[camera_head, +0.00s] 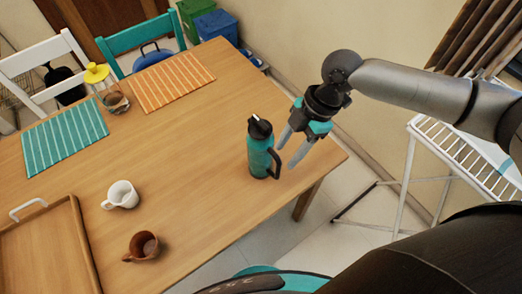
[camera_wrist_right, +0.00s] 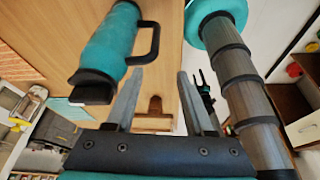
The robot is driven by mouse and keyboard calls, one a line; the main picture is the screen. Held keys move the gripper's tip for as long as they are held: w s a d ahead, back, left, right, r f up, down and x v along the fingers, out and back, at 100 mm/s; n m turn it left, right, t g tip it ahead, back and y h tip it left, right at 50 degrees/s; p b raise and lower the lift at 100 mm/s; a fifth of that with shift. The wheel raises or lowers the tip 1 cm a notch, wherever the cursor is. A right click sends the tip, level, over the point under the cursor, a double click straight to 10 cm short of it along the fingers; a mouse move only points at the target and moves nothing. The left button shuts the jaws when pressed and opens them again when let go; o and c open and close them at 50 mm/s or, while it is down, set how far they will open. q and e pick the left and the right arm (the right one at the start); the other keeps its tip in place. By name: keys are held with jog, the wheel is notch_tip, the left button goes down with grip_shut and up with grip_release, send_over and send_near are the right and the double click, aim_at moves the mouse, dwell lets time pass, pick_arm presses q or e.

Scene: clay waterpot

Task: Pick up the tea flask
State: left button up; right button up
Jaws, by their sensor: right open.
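The tea flask (camera_head: 260,152) is a teal bottle with a black top and a black side handle. It stands upright near the right corner of the wooden table. My right gripper (camera_head: 290,152) is open beside the flask, on its right, with the fingers pointing down and left toward the handle. In the right wrist view the flask (camera_wrist_right: 108,45) lies left of the open fingers (camera_wrist_right: 158,98), its handle near the left finger.
A white mug (camera_head: 121,195) and a brown mug (camera_head: 142,247) stand on the table (camera_head: 190,190) to the left. A wooden tray (camera_head: 45,250) lies at the left edge. A glass jar with a yellow top (camera_head: 112,98) stands farther back. A white drying rack (camera_head: 470,160) is at right.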

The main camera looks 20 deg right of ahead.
send_near(278, 171)
jog(key=x, duration=0.4)
jog(key=b+x, duration=0.1)
jog(key=x, duration=0.2)
jog(key=d+x, duration=0.1)
jog(key=x, duration=0.3)
jog(key=shift+w+a+f, duration=0.1)
jog(key=shift+w+f, duration=0.25)
jog(key=shift+f, duration=0.15)
grip_shut()
jog(key=shift+w+r, duration=0.1)
dwell(1.1)
